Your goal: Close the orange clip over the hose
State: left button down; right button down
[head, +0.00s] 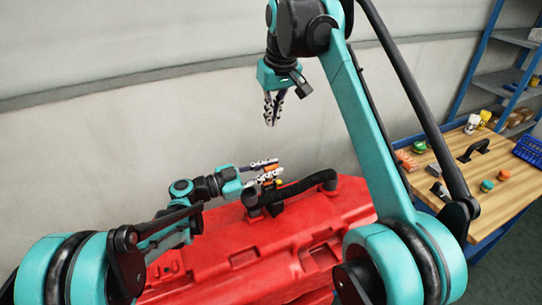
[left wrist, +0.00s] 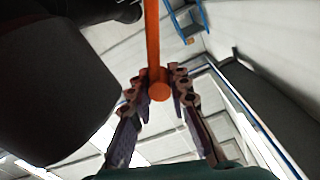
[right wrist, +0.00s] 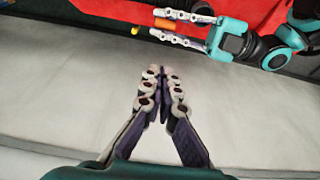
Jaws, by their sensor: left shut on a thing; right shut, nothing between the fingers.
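The orange clip (left wrist: 153,45) is a thin bar with a round end, held between the fingers of my left gripper (left wrist: 158,88). In the head view my left gripper (head: 268,171) is beside the black hose (head: 300,188), with orange between its fingers. In the left wrist view, a large dark shape at the left may be the hose. In the right wrist view a short orange piece (right wrist: 165,23) shows between the left fingers. Whether the clip is over the hose cannot be told. My right gripper (head: 272,118) is shut and empty, raised above the left one; its fingertips (right wrist: 163,76) meet.
The hose lies on a red scrubber tank (head: 230,280) against a grey wall (head: 120,130). A wooden workbench (head: 470,215) with several small parts and a blue bin (head: 529,150) stands at the right. Blue shelving (head: 497,80) is behind it. My right arm crosses in front.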

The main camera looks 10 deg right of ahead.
send_over(272, 166)
jog(key=w, duration=0.2)
notch_tip(272, 166, down, 9)
jog(key=f, duration=0.1)
jog(key=s+f, duration=0.1)
jog(key=f, duration=0.1)
jog(key=shift+a, duration=0.2)
jog(key=shift+s+d+f, duration=0.1)
jog(key=shift+s+f, duration=0.15)
jog(key=shift+f, duration=0.2)
pick_arm(q)
jog(key=shift+s+r, duration=0.1)
pick_arm(e)
jog(key=shift+s+d+f, duration=0.2)
jog(key=shift+s+f, duration=0.2)
jog(key=shift+s, duration=0.25)
pick_arm(q)
jog(key=c, duration=1.4)
grip_release()
pick_arm(e)
jog(key=shift+f, duration=0.1)
